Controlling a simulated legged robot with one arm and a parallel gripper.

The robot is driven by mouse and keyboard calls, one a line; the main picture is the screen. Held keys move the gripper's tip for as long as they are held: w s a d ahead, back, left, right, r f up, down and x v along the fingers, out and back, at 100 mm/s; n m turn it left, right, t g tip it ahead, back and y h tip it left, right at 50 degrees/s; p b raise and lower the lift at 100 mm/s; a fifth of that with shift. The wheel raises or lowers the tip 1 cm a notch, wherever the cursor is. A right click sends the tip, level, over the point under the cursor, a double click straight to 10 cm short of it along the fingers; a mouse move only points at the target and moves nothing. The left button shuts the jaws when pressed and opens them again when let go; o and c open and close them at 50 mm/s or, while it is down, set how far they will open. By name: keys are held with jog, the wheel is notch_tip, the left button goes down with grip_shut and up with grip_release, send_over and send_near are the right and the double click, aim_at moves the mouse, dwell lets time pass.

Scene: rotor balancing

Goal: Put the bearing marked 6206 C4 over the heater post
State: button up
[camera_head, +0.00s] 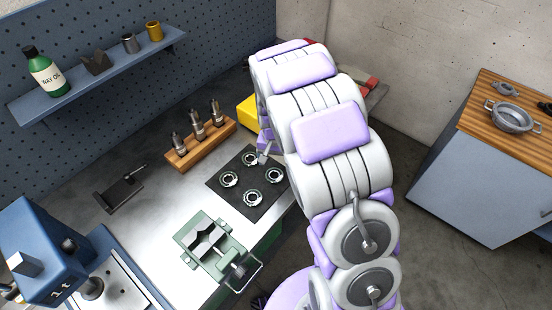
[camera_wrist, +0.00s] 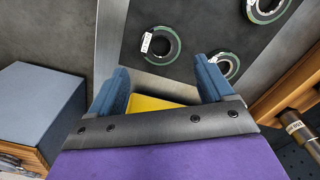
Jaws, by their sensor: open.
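Several ring bearings lie flat on a black mat (camera_head: 222,184). In the head view they are a left one (camera_head: 229,179), a back one (camera_head: 249,158), a right one (camera_head: 274,174) and a front one (camera_head: 253,198). The wrist view shows a bearing with a white tag (camera_wrist: 160,46), a second one (camera_wrist: 225,66) and part of a third (camera_wrist: 268,9). I cannot read which tag says 6206 C4. My gripper (camera_wrist: 164,82) is open and empty, with the tagged bearing beyond its fingertips. I cannot make out the heater post.
A yellow object (camera_head: 247,112) stands beyond the mat, partly behind my arm. A wooden block with tool holders (camera_head: 199,139), a green vise (camera_head: 214,243) and a blue machine (camera_head: 45,247) are on the bench. A wood-topped cabinet (camera_head: 478,180) stands at right.

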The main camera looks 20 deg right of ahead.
aim_at(274, 177)
jog(key=f, duration=0.2)
jog(key=f+b, duration=0.1)
jog(key=f, duration=0.3)
jog(key=shift+a, duration=0.25)
jog(key=shift+d+f, duration=0.15)
jog(key=shift+f, duration=0.35)
jog(key=c, duration=0.8)
jog(key=shift+r+p, duration=1.15)
jog(key=shift+r, duration=1.9)
